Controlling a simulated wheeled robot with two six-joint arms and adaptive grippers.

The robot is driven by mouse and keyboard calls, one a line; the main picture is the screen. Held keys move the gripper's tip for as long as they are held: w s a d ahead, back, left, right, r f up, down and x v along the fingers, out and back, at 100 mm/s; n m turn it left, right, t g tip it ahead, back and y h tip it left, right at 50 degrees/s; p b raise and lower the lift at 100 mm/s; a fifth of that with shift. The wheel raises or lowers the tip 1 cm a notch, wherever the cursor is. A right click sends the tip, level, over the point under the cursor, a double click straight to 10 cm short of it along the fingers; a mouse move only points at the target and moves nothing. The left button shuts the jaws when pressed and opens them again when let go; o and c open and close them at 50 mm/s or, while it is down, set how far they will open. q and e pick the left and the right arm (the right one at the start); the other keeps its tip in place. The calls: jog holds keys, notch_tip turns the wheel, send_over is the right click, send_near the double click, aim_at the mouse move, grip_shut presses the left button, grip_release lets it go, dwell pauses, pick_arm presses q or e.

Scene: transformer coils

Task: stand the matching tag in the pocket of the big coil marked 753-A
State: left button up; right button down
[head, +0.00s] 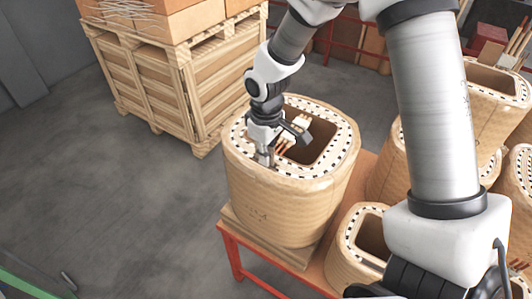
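A big tan coil (280,215) stands upright on a wooden pallet on the red-framed stand. Its pale rim with dark spacers surrounds a dark opening. Small dark marking shows on its front wall, too small to read. My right gripper (265,157) points down at the left part of the rim, close above or touching it. Its fingers are small here, and I cannot tell whether they hold a tag. Light blocks with copper-coloured leads (283,146) show beside the gripper, at the opening. No tag or pocket can be made out clearly. My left gripper is not in view.
More coils stand on the right, including a smaller one (360,246) close by, partly behind my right arm. A wooden crate (150,85) with boxes stands at the back left. The red stand (233,252) has its edge in front.

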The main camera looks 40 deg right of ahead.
jog(key=shift+s+f, duration=0.1)
jog(key=shift+f, duration=0.05)
jog(key=c, duration=1.2)
grip_release()
jog(key=shift+c, duration=0.2)
jog(key=shift+f, duration=0.1)
jog(key=shift+w+r, duration=0.25)
jog(key=shift+r, duration=0.35)
notch_tip(320, 180, up, 11)
jog(key=shift+s+f, duration=0.15)
jog(key=shift+f, duration=0.05)
jog(key=shift+r, duration=0.2)
